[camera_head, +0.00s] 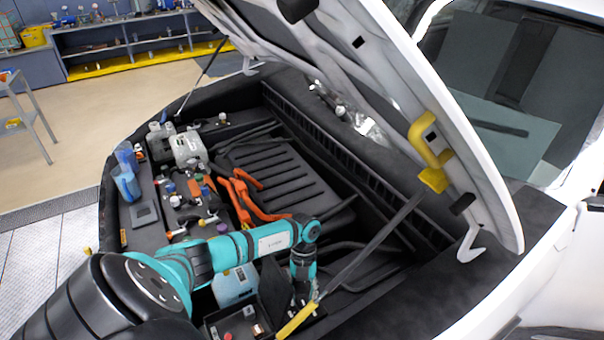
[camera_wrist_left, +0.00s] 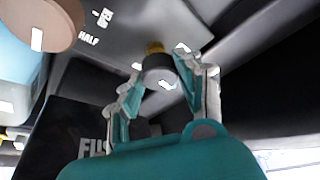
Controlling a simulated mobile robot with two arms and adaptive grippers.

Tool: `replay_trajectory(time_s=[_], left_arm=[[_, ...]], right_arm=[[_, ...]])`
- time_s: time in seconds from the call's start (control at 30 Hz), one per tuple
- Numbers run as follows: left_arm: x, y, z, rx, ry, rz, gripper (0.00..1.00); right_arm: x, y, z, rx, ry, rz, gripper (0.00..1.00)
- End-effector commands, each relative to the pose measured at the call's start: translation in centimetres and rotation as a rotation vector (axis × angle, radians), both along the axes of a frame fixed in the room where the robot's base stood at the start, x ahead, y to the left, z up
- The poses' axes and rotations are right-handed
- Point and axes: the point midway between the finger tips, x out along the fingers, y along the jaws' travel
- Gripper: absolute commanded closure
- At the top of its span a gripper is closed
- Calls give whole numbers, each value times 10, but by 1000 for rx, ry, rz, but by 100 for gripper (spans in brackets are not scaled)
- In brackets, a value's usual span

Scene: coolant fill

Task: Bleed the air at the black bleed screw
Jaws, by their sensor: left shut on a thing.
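The black bleed screw (camera_wrist_left: 160,66) shows in the left wrist view as a short dark knob with a brass part behind it. It sits by a grey plate (camera_wrist_left: 120,45) marked "OPEN" and "HALF". My left gripper (camera_wrist_left: 162,78) is shut on the screw, one finger on each side. In the head view my left gripper (camera_head: 303,290) points down into the front of the engine bay, and the screw is hidden there behind it. My right gripper is not in view.
A light blue tank (camera_head: 235,286) stands just left of my left gripper. Orange cables (camera_head: 240,195) and a black ribbed cover (camera_head: 285,178) lie behind it. A thin hood strut (camera_head: 375,240) rises close on the right, and the open hood (camera_head: 440,110) hangs above.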

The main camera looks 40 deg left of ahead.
Motion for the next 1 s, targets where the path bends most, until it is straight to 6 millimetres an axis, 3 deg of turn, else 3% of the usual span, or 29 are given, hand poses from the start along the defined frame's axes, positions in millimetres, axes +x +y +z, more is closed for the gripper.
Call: replay_trajectory(time_s=[1.0], left_arm=[[3, -3, -3, 2, -4, -926, 96]], right_arm=[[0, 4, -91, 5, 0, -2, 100]])
